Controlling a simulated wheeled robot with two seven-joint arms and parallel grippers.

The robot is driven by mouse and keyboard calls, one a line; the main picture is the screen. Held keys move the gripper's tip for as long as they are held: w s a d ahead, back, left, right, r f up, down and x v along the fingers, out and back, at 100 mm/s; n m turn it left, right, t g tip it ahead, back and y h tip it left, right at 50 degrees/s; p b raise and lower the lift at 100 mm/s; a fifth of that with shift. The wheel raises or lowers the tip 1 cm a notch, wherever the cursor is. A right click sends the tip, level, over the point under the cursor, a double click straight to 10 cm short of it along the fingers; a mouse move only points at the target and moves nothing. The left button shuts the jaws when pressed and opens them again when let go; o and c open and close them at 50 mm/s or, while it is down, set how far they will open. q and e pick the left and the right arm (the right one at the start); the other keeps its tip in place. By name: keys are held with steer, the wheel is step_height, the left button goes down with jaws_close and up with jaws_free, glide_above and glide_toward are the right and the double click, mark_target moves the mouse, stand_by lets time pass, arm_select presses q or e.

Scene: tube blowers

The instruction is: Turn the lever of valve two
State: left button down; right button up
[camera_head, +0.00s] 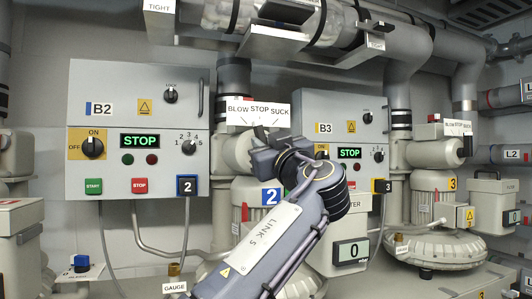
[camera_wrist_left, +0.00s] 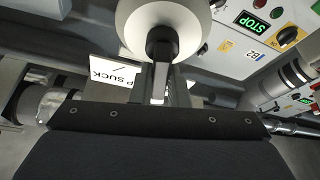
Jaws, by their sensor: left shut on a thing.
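Valve two stands in the middle of the head view, below a white sign (camera_head: 258,111) reading BLOW, STOP and SUCK, next to the blue number 2 plate (camera_head: 270,197). My left gripper (camera_head: 264,148) is at the valve just under the sign and hides most of it. In the left wrist view a dark lever (camera_wrist_left: 161,48) comes down from a round pale hub (camera_wrist_left: 150,14) to my left gripper (camera_wrist_left: 160,94), which is shut on it. Part of the sign shows there upside down (camera_wrist_left: 112,72). I cannot read the lever's exact angle. My right gripper is not in view.
Control box B2 (camera_head: 150,75) is left of the valve; its display reads STOP. Box B3 (camera_head: 345,105) is behind my arm on the right. Another blower (camera_head: 435,245) with its own sign (camera_head: 458,128) stands farther right. A thick pipe (camera_head: 330,22) crosses overhead.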

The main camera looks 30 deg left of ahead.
arm_select(q)
steer(key=shift+s+a+f+n+g+y, duration=0.1)
steer(key=shift+n+g, duration=0.5)
steer(key=shift+n, duration=0.65)
steer(key=shift+s+a+n+g+y, duration=0.1)
steer(key=shift+n+g, duration=0.5)
steer(key=shift+n, duration=0.7)
steer(key=shift+s+f+n+g+y, duration=0.1)
steer(key=shift+n+g, duration=0.5)
steer(key=shift+n, duration=0.65)
steer(key=c, duration=1.4)
jaws_free()
steer(key=shift+b, duration=0.3)
